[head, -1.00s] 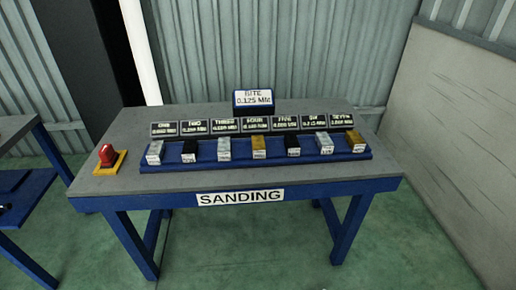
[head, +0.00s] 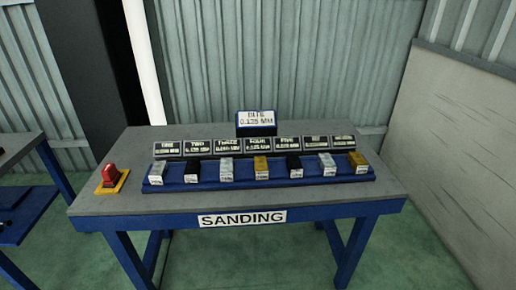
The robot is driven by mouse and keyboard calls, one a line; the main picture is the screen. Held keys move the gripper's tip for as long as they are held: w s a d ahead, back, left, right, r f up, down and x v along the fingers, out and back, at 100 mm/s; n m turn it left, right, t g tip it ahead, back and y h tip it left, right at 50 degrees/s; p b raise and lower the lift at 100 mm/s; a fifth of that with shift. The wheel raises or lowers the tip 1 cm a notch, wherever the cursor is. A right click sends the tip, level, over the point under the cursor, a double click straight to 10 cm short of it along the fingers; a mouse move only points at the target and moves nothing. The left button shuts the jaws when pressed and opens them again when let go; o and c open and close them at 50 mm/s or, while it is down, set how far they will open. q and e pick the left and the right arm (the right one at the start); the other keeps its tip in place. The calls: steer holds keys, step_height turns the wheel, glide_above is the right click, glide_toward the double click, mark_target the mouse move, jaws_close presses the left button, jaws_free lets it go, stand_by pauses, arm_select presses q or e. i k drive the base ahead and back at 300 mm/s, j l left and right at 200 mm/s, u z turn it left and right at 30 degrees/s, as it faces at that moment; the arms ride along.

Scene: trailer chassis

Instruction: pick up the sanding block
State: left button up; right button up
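Several small sanding blocks stand in a row on a blue rack (head: 320,181) on the grey table. From left to right they are a white block (head: 157,173), a black block (head: 191,171), a white block (head: 226,170), a gold block (head: 262,168), a black block (head: 294,167), a white block (head: 327,164) and a gold block (head: 358,162). Dark labels (head: 230,146) with numbers and mm values stand behind them, too blurred to read fully. A sign (head: 257,119) at the back reads about 0.125 MM. Neither gripper shows in the head view.
The grey table (head: 120,204) has blue legs and a front "SANDING" sign (head: 242,219). A red button on a yellow base (head: 111,178) sits at its left end. Another blue bench (head: 30,210) stands at the left. A pale panel (head: 455,140) stands at the right.

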mark_target(111, 176)
steer(key=i+j+z, duration=0.1)
steer(key=j, duration=0.4)
steer(key=i+j+z, duration=0.1)
steer(key=j, duration=0.4)
steer(key=i+j+z, duration=0.1)
steer(key=j, duration=0.4)
steer(key=i+j+z, duration=0.1)
steer(key=j, duration=0.45)
steer(key=i, duration=0.05)
